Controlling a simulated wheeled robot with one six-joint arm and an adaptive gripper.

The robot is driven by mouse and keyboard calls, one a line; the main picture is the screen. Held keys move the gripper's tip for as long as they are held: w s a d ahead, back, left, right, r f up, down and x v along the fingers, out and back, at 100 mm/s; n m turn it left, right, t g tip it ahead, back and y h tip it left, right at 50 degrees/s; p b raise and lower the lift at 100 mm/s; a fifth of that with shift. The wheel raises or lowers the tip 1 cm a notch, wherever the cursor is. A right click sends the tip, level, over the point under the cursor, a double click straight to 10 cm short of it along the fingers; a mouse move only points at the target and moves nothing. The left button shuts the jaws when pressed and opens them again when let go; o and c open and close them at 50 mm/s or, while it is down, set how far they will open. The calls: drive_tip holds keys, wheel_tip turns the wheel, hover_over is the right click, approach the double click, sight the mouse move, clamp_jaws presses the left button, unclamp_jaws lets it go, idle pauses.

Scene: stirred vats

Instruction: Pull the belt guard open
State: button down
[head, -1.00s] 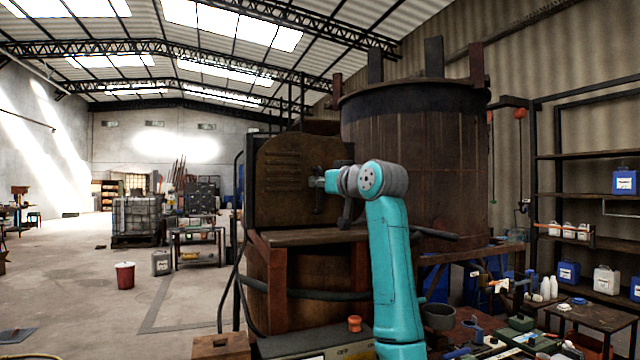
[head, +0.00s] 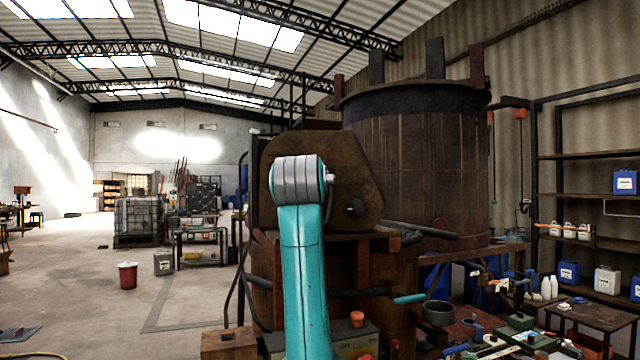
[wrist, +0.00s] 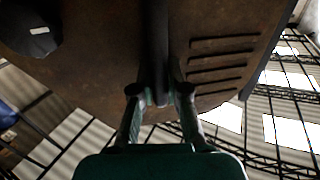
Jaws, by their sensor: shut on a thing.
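The belt guard (head: 345,170) is a rusty brown plate in front of the big vat, in the middle of the head view. A dark round knob (head: 355,208) shows near its lower right. In the wrist view the guard (wrist: 105,65) fills the top, with several louvre slots to the right of a dark bar handle (wrist: 159,45). My gripper (wrist: 160,93) is shut on that handle, one finger on each side. In the head view my arm hides the handle and my gripper.
The large brown vat (head: 425,170) stands right behind the guard. A dark bar (head: 420,230) and a teal-ended lever (head: 408,299) stick out to the right. A cluttered bench (head: 500,340) is at lower right. The floor on the left is mostly open.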

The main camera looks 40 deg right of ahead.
drive_tip(key=w+a+m+g+h, duration=0.1)
drive_tip(key=a+m+g+h, duration=0.5)
drive_tip(key=a+g, duration=0.5)
drive_tip(key=shift+a+m, duration=1.1)
drive_tip(key=shift+a, duration=1.55)
drive_tip(key=shift+w, duration=0.1)
drive_tip(key=c, duration=1.2)
unclamp_jaws()
drive_tip(key=shift+o, duration=0.2)
drive_tip(key=shift+a, duration=0.15)
drive_tip(key=s+a, duration=0.1)
drive_tip(key=a, duration=1)
drive_tip(key=shift+s+a, duration=0.3)
drive_tip(key=shift+a, duration=0.05)
